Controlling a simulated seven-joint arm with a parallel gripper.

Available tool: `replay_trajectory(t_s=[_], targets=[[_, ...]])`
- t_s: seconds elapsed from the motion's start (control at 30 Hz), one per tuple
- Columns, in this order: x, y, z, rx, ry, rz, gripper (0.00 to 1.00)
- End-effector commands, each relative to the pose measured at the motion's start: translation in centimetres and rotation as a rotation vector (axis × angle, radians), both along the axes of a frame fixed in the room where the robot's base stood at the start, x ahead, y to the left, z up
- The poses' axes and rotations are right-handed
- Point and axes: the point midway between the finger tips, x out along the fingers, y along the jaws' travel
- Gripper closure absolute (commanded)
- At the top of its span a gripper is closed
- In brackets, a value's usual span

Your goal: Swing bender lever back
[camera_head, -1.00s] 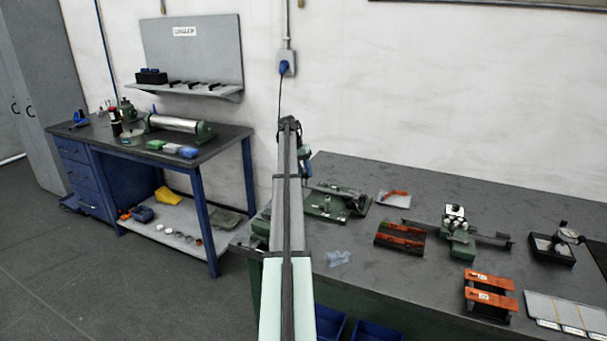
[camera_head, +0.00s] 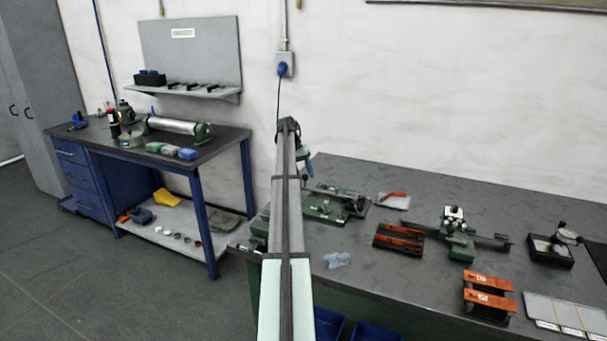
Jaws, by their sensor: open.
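A small green bench machine (camera_head: 457,243) with light knobs on top and a long dark bar (camera_head: 491,241) stands at the middle right of the near bench. A second green machine (camera_head: 326,211) on a flat base, with a metal rod across it, stands just right of my arm. I cannot tell for certain which of the two is the bender, or which bar is its lever. My arm reaches straight away from the camera. Its far end bends down beside the second machine, and my gripper's fingers are hidden behind my own arm.
On the near bench (camera_head: 440,287) are a dark tray (camera_head: 399,240) with orange tools, orange-topped blocks (camera_head: 487,297), a dial gauge (camera_head: 567,234) and a clear crumpled piece (camera_head: 337,260). A blue-legged workbench (camera_head: 203,212) with a roller stands at left. Bare bench top lies in front of the machines.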

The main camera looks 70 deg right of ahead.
Motion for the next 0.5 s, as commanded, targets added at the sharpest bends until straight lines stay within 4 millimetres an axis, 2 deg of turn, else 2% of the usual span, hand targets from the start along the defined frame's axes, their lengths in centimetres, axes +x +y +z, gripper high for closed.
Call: replay_trajectory(t_s=[0.17, 0.5], targets=[[0.7, 0.0, 2.0, -0.001, 0.0, 0.0, 0.47], [3.0, 0.3, 8.1, -0.002, 0.0, 0.001, 0.47]])
